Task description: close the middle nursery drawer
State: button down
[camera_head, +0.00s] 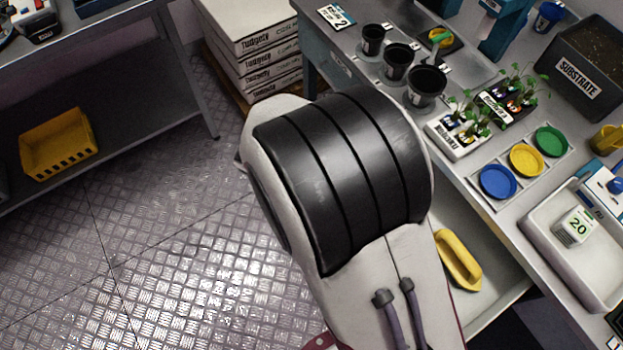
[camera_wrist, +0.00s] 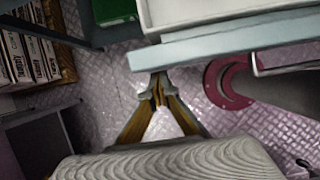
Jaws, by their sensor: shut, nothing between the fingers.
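An open drawer (camera_head: 478,236) with a pale inside sticks out from under the bench in the head view. A yellow object (camera_head: 457,262) lies in it. My arm covers its left part. In the wrist view a drawer with a white inside and a blue-grey front (camera_wrist: 235,52) spans the top right. My gripper (camera_wrist: 158,84) is shut and empty, with its fingertips close to the lower left part of that front. I cannot tell whether they touch it. The gripper is hidden in the head view.
The bench top (camera_head: 480,175) above the drawer carries black pots (camera_head: 427,84), seedling trays, coloured dishes (camera_head: 526,160) and a white tray (camera_head: 560,245). Stacked boxes (camera_head: 255,55) stand beside the bench. A shelf with a yellow crate (camera_head: 58,145) is at left. The metal floor between is clear.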

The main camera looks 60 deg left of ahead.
jog(key=w, duration=2.4)
jog(key=shift+w, duration=0.25)
jog(key=shift+w, duration=0.15)
jog(key=shift+s, duration=0.55)
jog(key=s, duration=0.4)
jog(key=shift+a+r, duration=0.1)
jog(key=shift+r, duration=0.3)
jog(key=v, duration=0.9)
